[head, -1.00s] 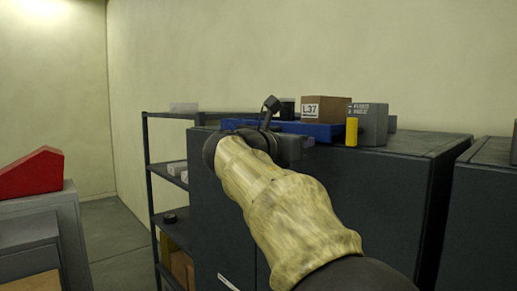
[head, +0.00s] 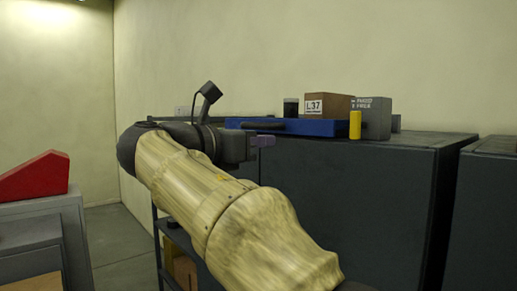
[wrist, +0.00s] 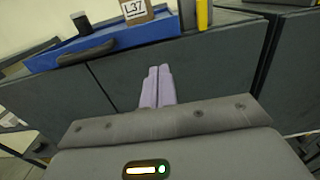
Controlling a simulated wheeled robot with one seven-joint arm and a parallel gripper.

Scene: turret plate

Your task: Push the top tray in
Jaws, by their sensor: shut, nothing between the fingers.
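A blue tray (head: 318,127) lies on top of a dark cabinet (head: 390,185), with a dark handle (head: 263,127) at its left end. The tray and its handle (wrist: 87,52) also show in the wrist view, at the upper left. My gripper (head: 263,141) is just in front of the tray's handle end in the head view. In the wrist view its two lilac fingers (wrist: 158,86) are together and empty, pointing at the dark cabinet front, apart from the tray. My arm hides part of the cabinet front.
A brown box marked L37 (head: 329,105), a yellow cylinder (head: 355,125), a grey box (head: 373,117) and a dark jar (head: 291,107) stand on or by the tray. A dark shelf stands left of the cabinet. A red wedge (head: 35,177) sits at the far left.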

